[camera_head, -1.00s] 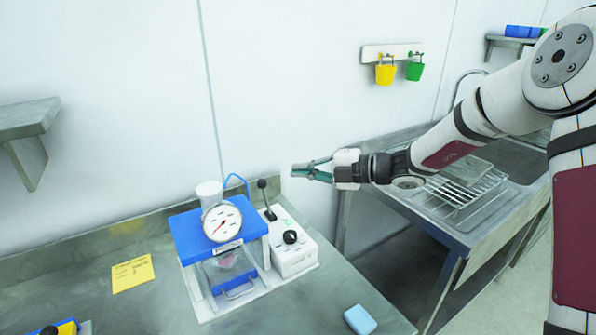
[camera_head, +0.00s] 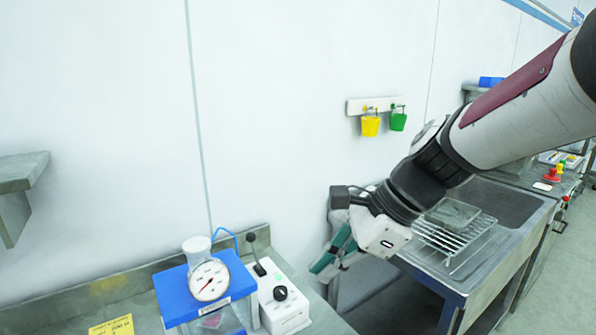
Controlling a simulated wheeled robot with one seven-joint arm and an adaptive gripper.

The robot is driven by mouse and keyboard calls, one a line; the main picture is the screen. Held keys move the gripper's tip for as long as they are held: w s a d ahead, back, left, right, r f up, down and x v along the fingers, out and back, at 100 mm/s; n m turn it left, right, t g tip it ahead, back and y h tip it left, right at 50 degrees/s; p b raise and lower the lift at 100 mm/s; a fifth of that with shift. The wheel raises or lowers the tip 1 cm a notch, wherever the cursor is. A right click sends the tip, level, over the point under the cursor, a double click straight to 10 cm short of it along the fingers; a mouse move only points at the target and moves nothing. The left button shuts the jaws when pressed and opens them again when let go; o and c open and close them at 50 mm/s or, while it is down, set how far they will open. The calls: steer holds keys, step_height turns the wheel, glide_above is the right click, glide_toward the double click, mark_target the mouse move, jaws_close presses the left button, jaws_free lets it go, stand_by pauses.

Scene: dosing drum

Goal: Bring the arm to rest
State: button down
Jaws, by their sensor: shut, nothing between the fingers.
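My gripper (camera_head: 325,268) hangs at the end of my arm right of centre, with its teal fingers shut and empty, pointing down and to the left. It is in front of the gap between the left counter and the sink bench. The blue dosing device (camera_head: 205,283) with its round dial gauge (camera_head: 209,281) stands on the left counter, left of my gripper and apart from it. A white control box (camera_head: 283,302) with a black knob and a lever stands between them, also apart from the gripper. The lower part of the device is cut off by the picture edge.
A sink bench (camera_head: 455,290) with a wire rack (camera_head: 455,238) stands at right, partly behind my arm. Yellow (camera_head: 370,126) and green (camera_head: 398,121) buckets hang on the wall. A yellow note (camera_head: 111,326) lies on the counter. A shelf (camera_head: 20,180) juts out at left.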

steer(key=s+d+r+n+t+h, duration=0.2)
steer(key=s+d+n+h, duration=0.4)
steer(key=s+d+n, duration=0.8)
steer(key=n+t, duration=0.1)
steer(key=n, duration=0.2)
steer(key=shift+s+d+h, duration=0.2)
steer(key=shift+s+h, duration=0.1)
steer(key=shift+r, duration=0.1)
